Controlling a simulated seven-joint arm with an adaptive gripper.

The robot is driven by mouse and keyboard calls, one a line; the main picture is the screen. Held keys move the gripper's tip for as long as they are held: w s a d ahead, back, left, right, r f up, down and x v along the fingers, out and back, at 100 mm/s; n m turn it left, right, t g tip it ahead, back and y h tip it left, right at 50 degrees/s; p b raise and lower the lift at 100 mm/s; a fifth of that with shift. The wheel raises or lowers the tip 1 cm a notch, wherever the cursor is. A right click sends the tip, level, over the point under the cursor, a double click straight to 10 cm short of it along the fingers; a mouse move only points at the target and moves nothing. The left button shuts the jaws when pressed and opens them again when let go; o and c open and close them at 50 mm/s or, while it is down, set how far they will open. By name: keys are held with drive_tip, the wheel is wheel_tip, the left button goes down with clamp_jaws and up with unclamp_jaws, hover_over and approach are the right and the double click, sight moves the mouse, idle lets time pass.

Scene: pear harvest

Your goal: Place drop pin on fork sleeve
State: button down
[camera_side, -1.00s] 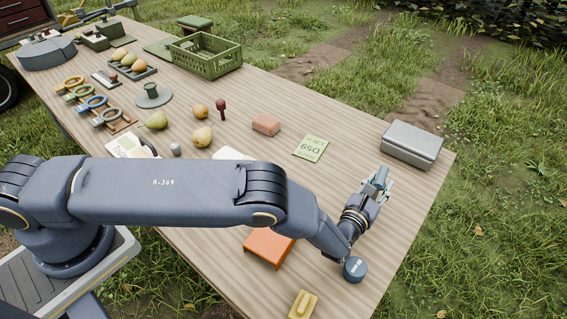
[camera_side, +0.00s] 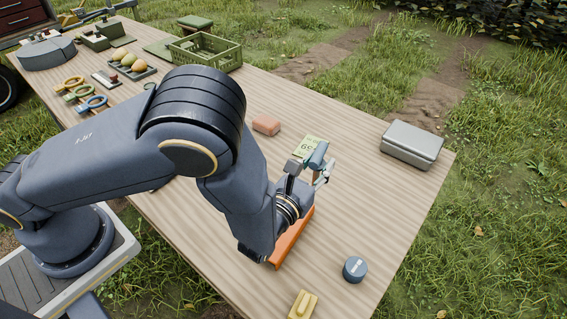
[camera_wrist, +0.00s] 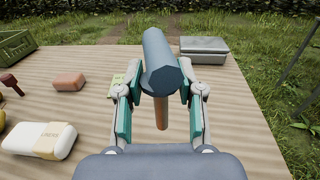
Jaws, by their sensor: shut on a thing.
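My gripper (camera_wrist: 161,110) is shut on a mallet-shaped thing with a blue-grey cylindrical head (camera_wrist: 160,68) and a brown shaft hanging between the pads. In the side view my gripper (camera_side: 312,174) holds it above the table beside the green card. I cannot pick out the fork sleeve with certainty.
An orange stand (camera_side: 292,240) is partly behind my wrist. A dark round puck (camera_side: 355,269) and a yellow block (camera_side: 303,304) lie near the front. A grey metal box (camera_side: 411,144), pink block (camera_side: 266,125) and green crate (camera_side: 222,63) stand farther back. The right side of the table is mostly clear.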

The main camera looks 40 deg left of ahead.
drive_tip(key=s+a+f+n+y, duration=0.1)
drive_tip(key=s+a+y, duration=0.1)
drive_tip(key=a, duration=0.4)
drive_tip(key=f, duration=0.7)
drive_tip(key=shift+s+a+f, duration=0.1)
drive_tip(key=shift+a, duration=0.1)
drive_tip(key=c, duration=0.7)
unclamp_jaws()
drive_tip(key=shift+f, duration=0.15)
